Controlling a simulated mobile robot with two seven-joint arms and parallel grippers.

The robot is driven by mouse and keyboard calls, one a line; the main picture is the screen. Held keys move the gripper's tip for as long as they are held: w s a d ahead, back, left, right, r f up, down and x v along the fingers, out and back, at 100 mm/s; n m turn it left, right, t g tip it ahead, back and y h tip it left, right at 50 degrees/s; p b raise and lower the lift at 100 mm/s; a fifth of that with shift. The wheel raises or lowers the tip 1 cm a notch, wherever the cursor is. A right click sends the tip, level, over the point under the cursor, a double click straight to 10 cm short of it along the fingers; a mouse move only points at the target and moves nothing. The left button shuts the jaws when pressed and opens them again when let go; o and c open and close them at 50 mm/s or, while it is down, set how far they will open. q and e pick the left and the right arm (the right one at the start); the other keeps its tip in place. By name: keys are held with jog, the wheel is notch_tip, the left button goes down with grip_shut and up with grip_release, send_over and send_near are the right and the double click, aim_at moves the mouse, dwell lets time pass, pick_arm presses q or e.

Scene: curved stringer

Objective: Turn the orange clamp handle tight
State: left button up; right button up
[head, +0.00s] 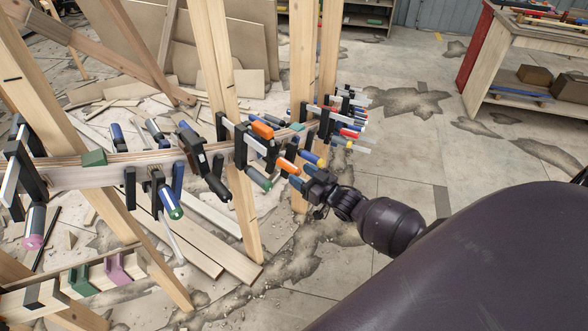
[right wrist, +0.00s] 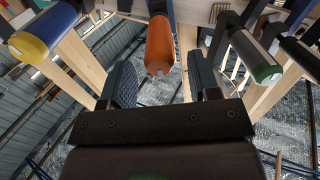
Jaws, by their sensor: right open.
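An orange clamp handle (head: 288,166) sticks out from the clamps on the curved wooden stringer (head: 150,164), near its middle. My right gripper (head: 303,178) is just in front of this handle, coming from the lower right. In the right wrist view the orange handle (right wrist: 160,45) hangs down with its end ahead of the gap between the two blue-grey fingers (right wrist: 163,84). The fingers are open and spread to either side, with no visible contact. A second orange part (head: 262,130) sits higher up on the clamps. My left gripper is not in view.
A green-ended handle (head: 258,179) and a yellow-ended blue handle (head: 312,159) flank the orange one closely. They also show as the green-ended (right wrist: 255,58) and yellow-ended (right wrist: 42,35) handles in the right wrist view. Wooden posts (head: 228,120) stand behind. A workbench (head: 530,45) is at the right.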

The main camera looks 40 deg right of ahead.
jog(key=v, duration=0.6)
jog(key=shift+s, duration=0.15)
jog(key=p+v, duration=0.1)
jog(key=v, duration=0.2)
jog(key=shift+s, duration=0.1)
dwell(0.4)
dwell(0.4)
